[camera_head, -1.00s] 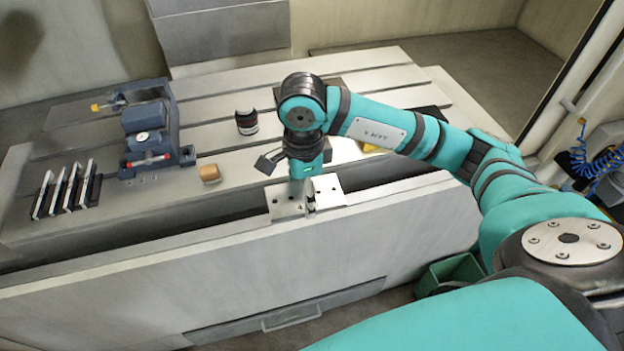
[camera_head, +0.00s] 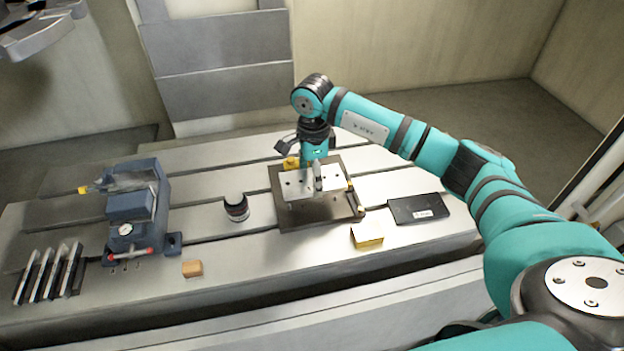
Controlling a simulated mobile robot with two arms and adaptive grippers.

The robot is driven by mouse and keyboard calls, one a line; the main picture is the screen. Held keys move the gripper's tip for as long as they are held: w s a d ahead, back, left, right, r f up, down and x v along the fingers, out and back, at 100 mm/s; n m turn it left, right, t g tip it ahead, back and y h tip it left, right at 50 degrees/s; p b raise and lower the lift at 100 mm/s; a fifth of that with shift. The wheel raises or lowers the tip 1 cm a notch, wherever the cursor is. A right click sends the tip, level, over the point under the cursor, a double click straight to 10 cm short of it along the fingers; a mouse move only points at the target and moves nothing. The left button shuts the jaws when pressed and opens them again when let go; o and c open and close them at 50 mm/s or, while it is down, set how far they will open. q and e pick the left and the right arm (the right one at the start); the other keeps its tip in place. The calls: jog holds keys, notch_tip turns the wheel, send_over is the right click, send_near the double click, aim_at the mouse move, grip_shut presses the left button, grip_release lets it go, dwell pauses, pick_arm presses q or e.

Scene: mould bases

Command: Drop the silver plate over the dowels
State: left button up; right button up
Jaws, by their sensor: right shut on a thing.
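The silver plate (camera_head: 297,189) is a flat bright rectangle with small holes. My right gripper (camera_head: 317,184) points down and is shut on it near its middle. The plate is over a dark mould base (camera_head: 325,220) on the slotted table, roughly level. Its height above the base is hard to judge. Small brass-coloured parts show at the base's edges, one at the back left (camera_head: 291,163) and one at the front right (camera_head: 361,210). The dowels cannot be told apart clearly at this size. My left gripper is not in view.
A brass block (camera_head: 367,235) and a black labelled case (camera_head: 417,209) lie right of the base. A dark round container (camera_head: 236,208) stands to its left. Further left are a blue vise (camera_head: 130,215), a wooden block (camera_head: 192,268) and several upright plates (camera_head: 48,272).

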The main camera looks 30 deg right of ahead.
jog(key=shift+a+f, duration=0.1)
jog(key=shift+f, duration=0.3)
jog(key=shift+s+f+b, duration=0.1)
jog(key=shift+f+b, duration=0.55)
jog(key=shift+f, duration=0.05)
notch_tip(320, 180, down, 3)
jog(key=shift+r+b, duration=0.15)
jog(key=shift+b, duration=0.65)
pick_arm(q)
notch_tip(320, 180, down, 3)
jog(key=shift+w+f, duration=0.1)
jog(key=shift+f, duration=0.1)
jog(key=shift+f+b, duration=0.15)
jog(key=shift+b, duration=0.25)
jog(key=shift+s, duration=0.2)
pick_arm(e)
jog(key=shift+f, duration=0.2)
pick_arm(q)
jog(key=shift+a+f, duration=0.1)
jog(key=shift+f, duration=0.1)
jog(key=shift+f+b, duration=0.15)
jog(key=shift+b, duration=0.2)
pick_arm(e)
jog(key=shift+f, duration=0.1)
